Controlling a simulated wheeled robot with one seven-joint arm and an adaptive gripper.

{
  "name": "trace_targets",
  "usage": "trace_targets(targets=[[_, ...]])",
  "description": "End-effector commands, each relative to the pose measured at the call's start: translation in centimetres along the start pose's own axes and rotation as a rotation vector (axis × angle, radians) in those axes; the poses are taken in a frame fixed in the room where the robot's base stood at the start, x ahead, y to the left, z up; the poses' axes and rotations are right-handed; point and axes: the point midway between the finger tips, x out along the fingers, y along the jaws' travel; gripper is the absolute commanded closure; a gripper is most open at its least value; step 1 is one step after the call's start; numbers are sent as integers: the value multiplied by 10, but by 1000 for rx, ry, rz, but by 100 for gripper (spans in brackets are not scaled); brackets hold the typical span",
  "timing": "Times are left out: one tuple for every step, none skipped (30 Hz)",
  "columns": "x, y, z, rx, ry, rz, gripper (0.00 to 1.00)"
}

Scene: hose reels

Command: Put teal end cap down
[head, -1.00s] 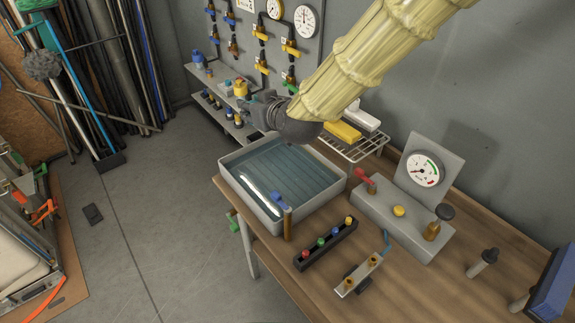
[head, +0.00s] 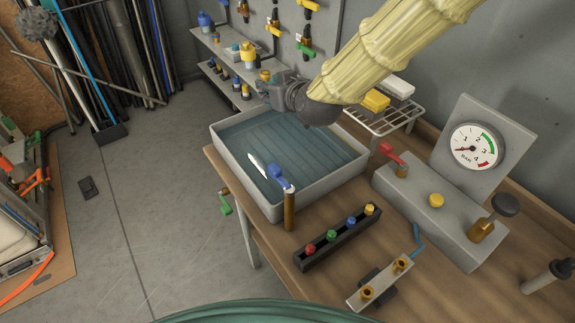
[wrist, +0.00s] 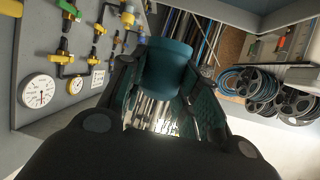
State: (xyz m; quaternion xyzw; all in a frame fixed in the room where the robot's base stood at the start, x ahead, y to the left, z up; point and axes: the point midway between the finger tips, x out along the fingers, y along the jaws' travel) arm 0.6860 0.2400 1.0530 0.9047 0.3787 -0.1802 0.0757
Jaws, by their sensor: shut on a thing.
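The teal end cap (wrist: 166,66) is a short round piece held between the two fingers of my gripper (wrist: 165,88) in the wrist view. My gripper (head: 277,92) shows dark above the back of the grey water tray (head: 247,188) in the head view, with the wall shelves behind it. I cannot make out the cap in the head view. The fingers are closed on its sides.
The wooden bench (head: 335,205) bears a gauge block (head: 430,205), a black strip with coloured knobs (head: 338,240) and a small metal manifold (head: 382,284). A wire rack (head: 390,117) stands behind. Wall shelves (head: 232,65) hold fittings. Some bare bench lies between these.

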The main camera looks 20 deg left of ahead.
Motion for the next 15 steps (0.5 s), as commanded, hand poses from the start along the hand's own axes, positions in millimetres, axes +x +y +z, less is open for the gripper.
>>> trace_targets(targets=[[7, 0, 17, 0, 0, 0, 88], [9, 0, 20, 0, 0, 0, 88], [11, 0, 25, 0, 0, 0, 88], [12, 0, 28, 0, 0, 0, 88], [13, 0, 31, 0, 0, 0, 88], [14, 0, 34, 0, 0, 0, 88], [15, 0, 36, 0, 0, 0, 88], [16, 0, 37, 0, 0, 0, 88], [16, 0, 39, 0, 0, 0, 88], [17, 0, 40, 0, 0, 0, 88], [17, 0, 41, 0, 0, 0, 88], [18, 0, 42, 0, 0, 0, 88], [18, 0, 44, 0, -1, 0, 88], [20, 0, 47, 1, -1, 0, 88], [21, 0, 52, 1, -3, -1, 88]])
